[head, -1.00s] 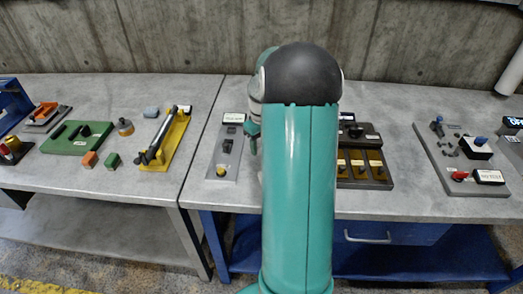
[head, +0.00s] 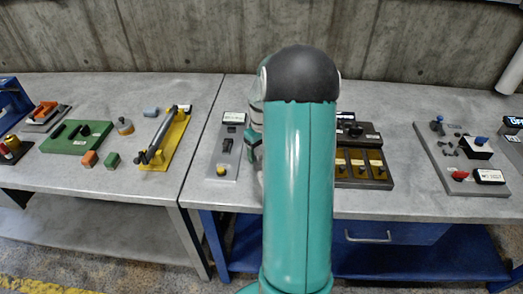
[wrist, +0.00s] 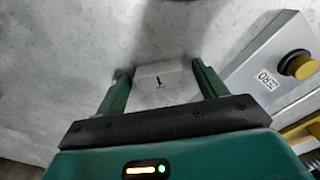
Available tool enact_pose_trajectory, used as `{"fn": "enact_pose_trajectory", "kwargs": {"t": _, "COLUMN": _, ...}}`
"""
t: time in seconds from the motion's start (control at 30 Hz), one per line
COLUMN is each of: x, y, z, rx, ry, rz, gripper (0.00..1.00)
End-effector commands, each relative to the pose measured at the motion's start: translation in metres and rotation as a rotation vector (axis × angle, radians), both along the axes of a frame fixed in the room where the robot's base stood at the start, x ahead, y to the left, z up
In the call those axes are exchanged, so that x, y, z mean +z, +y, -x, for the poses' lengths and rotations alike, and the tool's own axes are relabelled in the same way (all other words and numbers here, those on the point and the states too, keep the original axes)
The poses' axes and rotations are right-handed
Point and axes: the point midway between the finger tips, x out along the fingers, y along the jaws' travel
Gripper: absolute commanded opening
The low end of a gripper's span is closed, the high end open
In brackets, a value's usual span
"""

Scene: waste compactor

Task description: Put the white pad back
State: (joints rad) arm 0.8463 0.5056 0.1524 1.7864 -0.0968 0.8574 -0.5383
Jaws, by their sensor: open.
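The white pad (wrist: 160,82) shows in the wrist view as a pale block with a small dark mark like a 1. It lies on the light grey tabletop. My gripper (wrist: 162,77) is open, with one green finger on each side of the pad. I cannot tell whether the fingers touch it. In the head view the pad is hidden behind my arm, and only a bit of my wrist shows left of the arm.
A grey panel (head: 227,152) with a yellow knob stands left of my arm; its yellow knob (wrist: 299,64) shows at the right in the wrist view. A dark tray with yellow compartments (head: 361,165) is right of my arm. Other panels stand farther right.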

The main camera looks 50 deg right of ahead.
Motion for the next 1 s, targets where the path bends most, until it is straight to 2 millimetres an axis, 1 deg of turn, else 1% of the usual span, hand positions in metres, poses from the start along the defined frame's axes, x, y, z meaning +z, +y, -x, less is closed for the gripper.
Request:
{"fn": "enact_pose_trajectory", "kwargs": {"t": 0.07, "x": 0.003, "y": 0.000, "z": 0.000, "rx": -0.001, "ry": -0.001, "rz": 0.001, "gripper": 0.71}}
{"fn": "enact_pose_trajectory", "kwargs": {"t": 0.17, "x": 0.014, "y": -0.001, "z": -0.001, "rx": 0.000, "ry": -0.003, "rz": 0.003, "gripper": 0.71}}
{"fn": "enact_pose_trajectory", "kwargs": {"t": 0.27, "x": 0.032, "y": -0.001, "z": -0.001, "rx": 0.000, "ry": -0.005, "rz": 0.004, "gripper": 0.71}}
{"fn": "enact_pose_trajectory", "kwargs": {"t": 0.5, "x": 0.085, "y": -0.001, "z": -0.001, "rx": 0.000, "ry": -0.004, "rz": 0.004, "gripper": 0.71}}
{"fn": "enact_pose_trajectory", "kwargs": {"t": 0.63, "x": 0.107, "y": 0.000, "z": -0.001, "rx": 0.000, "ry": -0.003, "rz": 0.002, "gripper": 0.71}}
{"fn": "enact_pose_trajectory", "kwargs": {"t": 0.7, "x": 0.115, "y": 0.000, "z": 0.000, "rx": 0.000, "ry": -0.003, "rz": 0.002, "gripper": 0.71}}
{"fn": "enact_pose_trajectory", "kwargs": {"t": 0.8, "x": 0.122, "y": 0.000, "z": 0.000, "rx": 0.000, "ry": -0.001, "rz": 0.001, "gripper": 0.71}}
{"fn": "enact_pose_trajectory", "kwargs": {"t": 1.0, "x": 0.123, "y": 0.000, "z": 0.000, "rx": 0.000, "ry": 0.000, "rz": 0.000, "gripper": 0.71}}
